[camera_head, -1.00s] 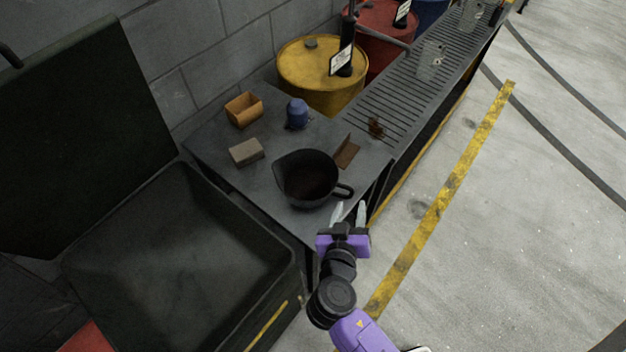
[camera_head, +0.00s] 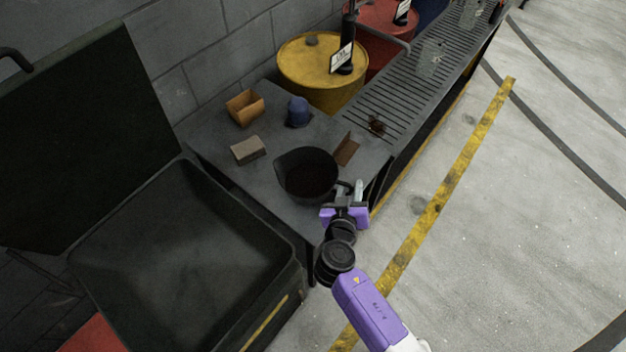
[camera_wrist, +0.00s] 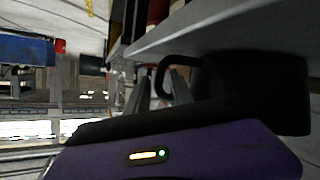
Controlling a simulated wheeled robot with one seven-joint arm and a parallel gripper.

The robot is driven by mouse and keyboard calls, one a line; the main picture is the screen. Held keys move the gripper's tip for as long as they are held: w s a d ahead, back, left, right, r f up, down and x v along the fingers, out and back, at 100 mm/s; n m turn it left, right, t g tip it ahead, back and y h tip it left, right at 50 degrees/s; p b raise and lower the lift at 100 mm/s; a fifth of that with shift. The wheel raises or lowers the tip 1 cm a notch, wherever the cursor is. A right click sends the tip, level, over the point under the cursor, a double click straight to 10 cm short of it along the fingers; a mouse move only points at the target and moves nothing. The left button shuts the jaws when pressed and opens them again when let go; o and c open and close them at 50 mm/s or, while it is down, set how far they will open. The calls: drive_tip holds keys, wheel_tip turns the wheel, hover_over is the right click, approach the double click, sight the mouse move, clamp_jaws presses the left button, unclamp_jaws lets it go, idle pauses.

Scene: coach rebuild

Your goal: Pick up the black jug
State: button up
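The black jug (camera_head: 306,174) stands upright near the front edge of the grey table, with its handle toward my gripper. In the wrist view the jug (camera_wrist: 262,92) is a dark shape at the right, and its handle (camera_wrist: 165,72) curves out to the left. My gripper (camera_head: 350,190) is at the handle, at the table's edge. In the wrist view my gripper's two fingers (camera_wrist: 162,88) are apart, with the handle close to their tips. I cannot tell whether the handle lies fully between them.
A grey-brown block (camera_head: 248,150), an orange box (camera_head: 244,107), a blue container (camera_head: 298,112) and a brown piece (camera_head: 347,149) share the table (camera_head: 222,148). A large open dark case (camera_head: 180,255) stands at the left. Yellow (camera_head: 318,75) and red drums stand behind. The floor at right is clear.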

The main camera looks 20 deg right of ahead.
clamp_jaws()
idle(1.2)
